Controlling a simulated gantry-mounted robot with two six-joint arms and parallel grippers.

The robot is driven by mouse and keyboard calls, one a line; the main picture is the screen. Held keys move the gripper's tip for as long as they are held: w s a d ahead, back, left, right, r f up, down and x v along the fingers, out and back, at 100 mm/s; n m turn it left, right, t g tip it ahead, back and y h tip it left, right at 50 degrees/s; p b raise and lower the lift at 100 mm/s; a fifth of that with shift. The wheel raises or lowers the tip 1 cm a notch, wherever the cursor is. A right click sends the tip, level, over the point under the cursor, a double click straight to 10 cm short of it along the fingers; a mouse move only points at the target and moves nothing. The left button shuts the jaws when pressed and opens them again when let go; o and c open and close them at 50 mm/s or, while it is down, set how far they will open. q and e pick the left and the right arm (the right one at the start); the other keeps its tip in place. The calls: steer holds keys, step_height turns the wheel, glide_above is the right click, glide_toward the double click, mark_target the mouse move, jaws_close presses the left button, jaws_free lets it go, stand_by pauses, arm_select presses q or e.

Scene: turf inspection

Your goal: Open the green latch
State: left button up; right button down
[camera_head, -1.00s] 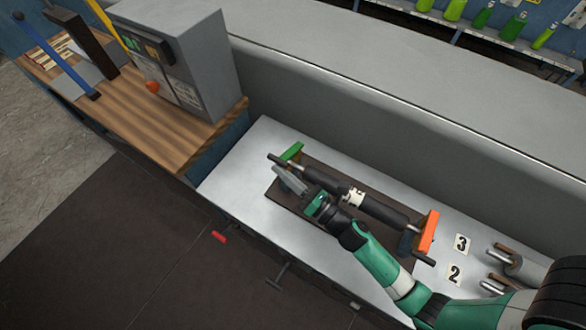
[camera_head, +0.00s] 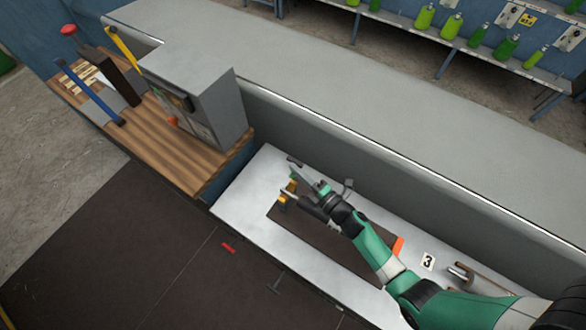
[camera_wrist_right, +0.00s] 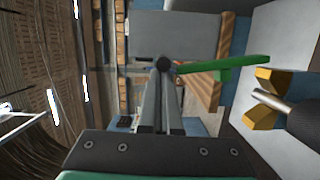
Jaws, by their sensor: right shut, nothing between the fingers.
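The green latch (camera_wrist_right: 228,69) shows in the right wrist view as a flat green bar running right from a dark round knob (camera_wrist_right: 164,64). It stands swung away from the yellow cradle (camera_wrist_right: 264,98), which is uncovered around the end of a dark roller (camera_wrist_right: 302,118). My right gripper (camera_wrist_right: 163,74) is shut and empty, its fingertips at the knob; I cannot tell if they touch. In the head view, my right gripper (camera_head: 299,170) is above the yellow cradle (camera_head: 288,190), and my arm hides much of the roller. My left gripper is not in view.
An orange latch (camera_head: 397,246) is at the other end of the dark base plate (camera_head: 325,240). A grey box (camera_head: 205,90) stands on the wooden bench at left. A grey wall (camera_head: 330,140) runs behind the tray. A number 3 card (camera_head: 428,262) lies right.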

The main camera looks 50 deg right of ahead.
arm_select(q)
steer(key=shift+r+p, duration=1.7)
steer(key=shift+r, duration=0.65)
arm_select(e)
steer(key=w+d+m, duration=0.1)
steer(key=d+m, duration=0.2)
steer(key=d, duration=0.3)
steer(key=shift+m+g, duration=0.3)
steer(key=shift+g, duration=0.1)
